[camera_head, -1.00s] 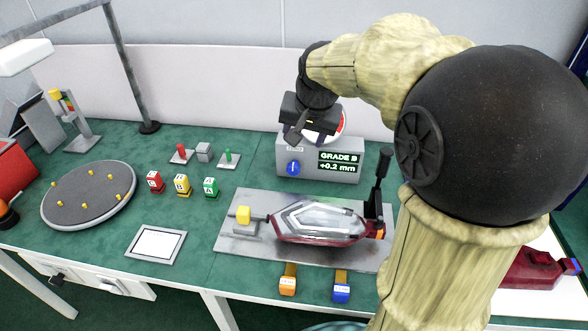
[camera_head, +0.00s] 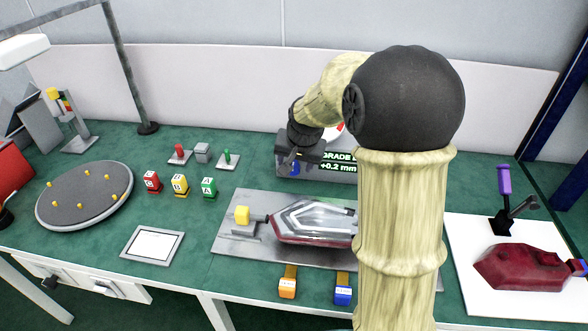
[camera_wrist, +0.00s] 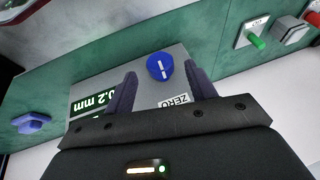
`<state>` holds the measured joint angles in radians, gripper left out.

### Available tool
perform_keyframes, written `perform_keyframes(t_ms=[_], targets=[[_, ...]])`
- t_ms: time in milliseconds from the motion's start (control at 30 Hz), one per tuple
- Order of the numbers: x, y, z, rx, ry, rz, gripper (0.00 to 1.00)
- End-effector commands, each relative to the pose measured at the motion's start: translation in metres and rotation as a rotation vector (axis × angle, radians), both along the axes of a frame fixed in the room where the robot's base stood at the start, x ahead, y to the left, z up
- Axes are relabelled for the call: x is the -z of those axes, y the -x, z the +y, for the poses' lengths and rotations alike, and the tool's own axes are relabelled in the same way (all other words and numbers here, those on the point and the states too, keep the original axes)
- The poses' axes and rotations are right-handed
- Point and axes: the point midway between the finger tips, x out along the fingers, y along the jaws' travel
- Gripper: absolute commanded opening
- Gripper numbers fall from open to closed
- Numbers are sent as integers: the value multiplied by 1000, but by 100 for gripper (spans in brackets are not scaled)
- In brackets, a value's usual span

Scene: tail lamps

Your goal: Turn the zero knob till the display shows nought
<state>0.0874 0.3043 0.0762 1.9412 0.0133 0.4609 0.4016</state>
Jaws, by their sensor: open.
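The blue zero knob (camera_wrist: 160,66) with a white mark sits on the grey gauge box (camera_wrist: 165,84), beside a "ZERO" label. In the head view my gripper covers much of the knob (camera_head: 293,168). The display (camera_head: 339,163) reads "GRADE B" in part and "+0.2 mm"; my arm hides its right end. In the wrist view the display (camera_wrist: 93,102) shows upside down, partly behind my gripper. My gripper (camera_wrist: 160,80) is open and empty, with one finger to each side of the knob's line and the knob just beyond the tips. I see no contact.
A tail lamp (camera_head: 312,222) lies on a metal plate in front of the box, partly behind my arm. Several coloured blocks (camera_head: 180,185) and small switches (camera_head: 228,159) stand to the left. A red lamp (camera_head: 520,268) and a purple-handled clamp (camera_head: 505,185) are at the right.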

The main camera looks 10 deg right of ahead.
Motion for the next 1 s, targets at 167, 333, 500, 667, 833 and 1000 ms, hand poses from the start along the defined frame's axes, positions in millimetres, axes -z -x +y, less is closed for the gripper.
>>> perform_keyframes(t_ms=[167, 333, 500, 667, 833, 1000], targets=[[23, -10, 1, 0, 0, 2, 56], [28, -13, 1, 0, 0, -1, 56], [28, -13, 1, 0, 0, -1, 56], [28, -13, 1, 0, 0, 0, 32], [28, -13, 1, 0, 0, 0, 11], [28, -13, 1, 0, 4, 2, 11]])
